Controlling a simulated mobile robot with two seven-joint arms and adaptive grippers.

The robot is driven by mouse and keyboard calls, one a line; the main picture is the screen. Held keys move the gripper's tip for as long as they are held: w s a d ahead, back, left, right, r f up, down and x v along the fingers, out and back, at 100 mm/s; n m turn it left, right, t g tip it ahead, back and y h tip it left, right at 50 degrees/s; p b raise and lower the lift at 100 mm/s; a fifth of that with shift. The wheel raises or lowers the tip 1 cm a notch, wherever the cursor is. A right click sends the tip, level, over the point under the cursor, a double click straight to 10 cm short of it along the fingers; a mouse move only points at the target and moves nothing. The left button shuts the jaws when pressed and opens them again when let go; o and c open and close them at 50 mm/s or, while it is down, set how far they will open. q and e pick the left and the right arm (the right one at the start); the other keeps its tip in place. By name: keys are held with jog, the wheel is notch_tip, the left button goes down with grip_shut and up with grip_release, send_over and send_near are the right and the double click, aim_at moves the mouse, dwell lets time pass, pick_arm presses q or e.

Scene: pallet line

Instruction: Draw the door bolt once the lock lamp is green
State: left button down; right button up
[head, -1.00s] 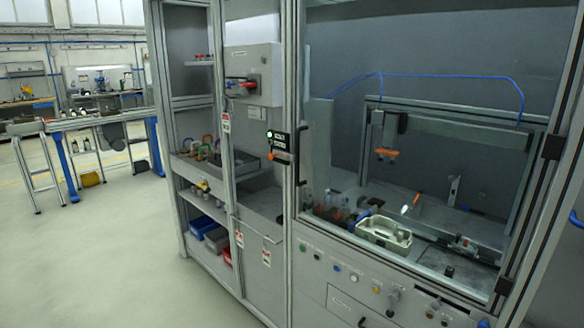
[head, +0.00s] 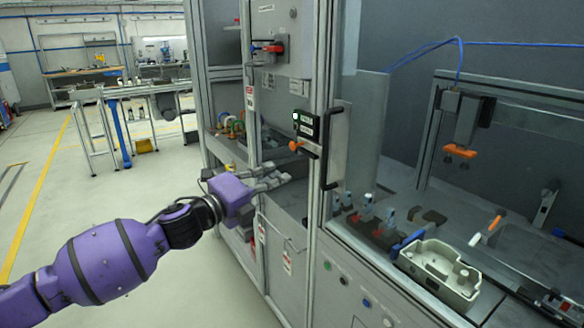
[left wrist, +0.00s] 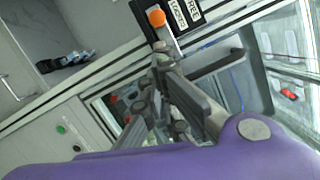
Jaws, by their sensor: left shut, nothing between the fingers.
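The lock box (head: 305,124) is a black plate on the door post, with a small pale lamp (head: 295,116). I cannot tell clearly whether the lamp is green. The door bolt has an orange knob (head: 295,146) at the box's lower edge; the knob also shows in the left wrist view (left wrist: 155,17), beside the label plate (left wrist: 185,14). The black door handle (head: 336,145) stands right of it. My left gripper (head: 284,179) is shut and empty, below and slightly left of the knob, apart from it in the head view. My right gripper is out of view.
Behind the glass are a pale tray (head: 440,268), several small parts and an orange-tipped tool. A grey cabinet with a red switch (head: 273,48) stands left of the door. Open floor (head: 100,200) lies at the left.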

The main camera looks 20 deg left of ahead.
aim_at(305, 147)
pick_arm(q)
jog(key=x, duration=0.9)
jog(key=shift+p, duration=0.35)
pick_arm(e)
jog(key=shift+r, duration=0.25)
pick_arm(q)
jog(key=shift+r, duration=0.1)
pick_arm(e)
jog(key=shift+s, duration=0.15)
